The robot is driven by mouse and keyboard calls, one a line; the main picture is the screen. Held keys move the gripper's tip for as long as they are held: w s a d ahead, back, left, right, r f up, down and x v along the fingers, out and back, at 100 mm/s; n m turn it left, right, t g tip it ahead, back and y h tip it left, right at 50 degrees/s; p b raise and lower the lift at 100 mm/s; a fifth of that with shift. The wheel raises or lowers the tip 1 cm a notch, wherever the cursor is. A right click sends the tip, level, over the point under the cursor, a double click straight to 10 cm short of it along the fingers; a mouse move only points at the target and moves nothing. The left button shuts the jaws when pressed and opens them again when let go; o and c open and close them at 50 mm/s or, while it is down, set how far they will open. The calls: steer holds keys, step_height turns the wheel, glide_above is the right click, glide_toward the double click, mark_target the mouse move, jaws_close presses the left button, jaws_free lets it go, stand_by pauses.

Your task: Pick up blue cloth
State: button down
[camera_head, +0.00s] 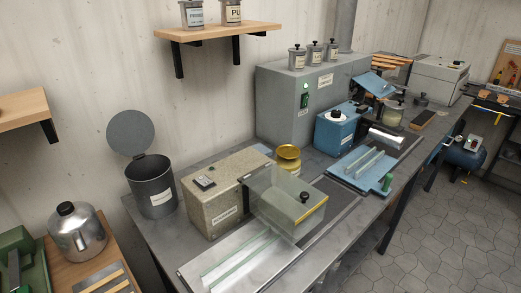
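I cannot make out a blue cloth with certainty. A small flat grey-blue patch (262,149) lies behind the beige box on the bench, too small to identify. Other blue things are a tilted blue panel (376,83) by the grey cabinet, a blue box-shaped machine (334,133) and a flat blue tray (343,168) bearing pale strips. My gripper is not in view.
The long grey bench (150,232) is crowded. It holds an open-lidded dark bin (152,188), a beige box (213,199), a clear-walled box (283,207), a brass dish (288,157) and a tall grey cabinet (285,100). The tiled floor (430,220) at right is clear.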

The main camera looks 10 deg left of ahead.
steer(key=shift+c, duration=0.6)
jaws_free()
